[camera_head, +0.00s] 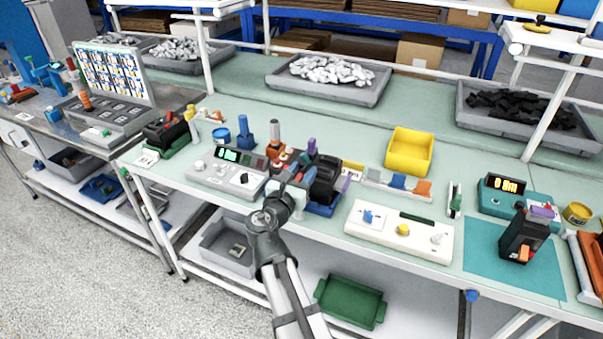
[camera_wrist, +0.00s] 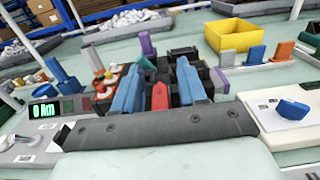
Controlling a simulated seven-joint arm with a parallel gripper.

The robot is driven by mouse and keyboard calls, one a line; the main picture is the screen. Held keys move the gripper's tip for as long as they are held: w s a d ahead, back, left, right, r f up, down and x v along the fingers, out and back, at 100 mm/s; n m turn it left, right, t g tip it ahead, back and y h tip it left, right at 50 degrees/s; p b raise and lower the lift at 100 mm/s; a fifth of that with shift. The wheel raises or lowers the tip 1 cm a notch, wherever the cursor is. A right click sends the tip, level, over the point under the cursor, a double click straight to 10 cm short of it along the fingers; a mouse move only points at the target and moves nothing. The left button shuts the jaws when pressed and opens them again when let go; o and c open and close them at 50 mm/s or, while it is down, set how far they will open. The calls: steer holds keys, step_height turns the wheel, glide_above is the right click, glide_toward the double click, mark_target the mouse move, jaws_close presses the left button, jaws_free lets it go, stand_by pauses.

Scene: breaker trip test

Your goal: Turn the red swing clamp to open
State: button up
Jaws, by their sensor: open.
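The red swing clamp (camera_wrist: 160,96) shows in the wrist view as a short upright red piece, between the two blue fingers of my gripper (camera_wrist: 159,86). The fingers are apart, with a gap on each side of it; I cannot tell if either touches it. Behind it stands a black breaker (camera_head: 325,178) on a fixture with a blue base (camera_head: 322,209), near the bench's front edge. In the head view my gripper (camera_head: 290,187) is at the fixture's left side, and I cannot make out the clamp clearly there.
A grey test box (camera_head: 228,177) with a green display stands left of the fixture. A white panel (camera_head: 398,231) with coloured knobs is to the right. A yellow bin (camera_head: 409,151) stands behind. An orange-handled tool and a blue block stand close behind the fixture's left side.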

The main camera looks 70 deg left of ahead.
jaws_close()
stand_by(0.4)
steer(key=shift+a+m+t+h, duration=0.1)
steer(key=shift+m+t+h, duration=0.3)
steer(key=shift+h, duration=0.1)
steer(key=m+t+h, duration=0.1)
steer(key=m+h, duration=0.1)
steer(key=shift+w+t+h, duration=0.1)
steer(key=shift+t+h, duration=0.2)
steer(key=shift+t, duration=0.1)
steer(key=m+h, duration=0.1)
steer(key=m+t+h, duration=0.1)
steer(key=h, duration=0.1)
steer(key=m+t+h, duration=0.1)
steer(key=h, duration=0.1)
steer(key=shift+w+d+m, duration=0.1)
steer(key=shift+d+m, duration=0.15)
steer(key=shift+m, duration=0.15)
steer(key=shift+d+m+g+h, duration=0.15)
steer(key=shift+d+m+h, duration=0.1)
steer(key=shift+m+h, duration=1.25)
steer(key=shift+d+m+g+h, duration=0.2)
steer(key=shift+m+h, duration=0.55)
steer(key=shift+h, duration=1.4)
steer(key=shift+d+m+g+h, duration=0.1)
steer(key=shift+d+m+h, duration=0.2)
steer(key=shift+m+h, duration=1.2)
steer(key=shift+n+h, duration=0.25)
steer(key=shift+h, duration=0.2)
